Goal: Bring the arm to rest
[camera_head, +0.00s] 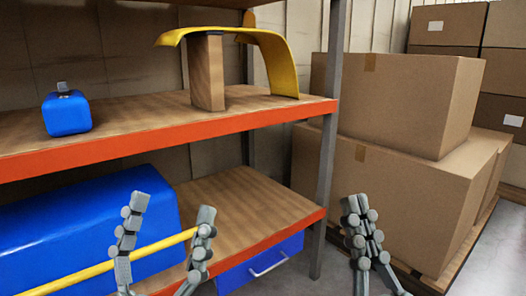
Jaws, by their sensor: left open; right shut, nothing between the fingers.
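My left gripper (172,210) is at the lower left of the head view, in front of the lower shelf. Its two grey fingers are spread apart. A thin yellow bar (165,242) shows between the fingers, running from the lower left; I cannot tell whether it touches them. My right gripper (357,206) is at the lower right, in front of the floor and the cardboard boxes. Its fingers are closed together with nothing between them. Both grippers point upward in the picture, and most of both arms is out of view.
An orange-edged shelf rack (180,131) holds a small blue object (66,114) and a curved yellow part (279,62) over a brown block (206,75). A large blue box (90,215) and a blue drawer (262,264) are lower. Large cardboard boxes (400,100) stand right.

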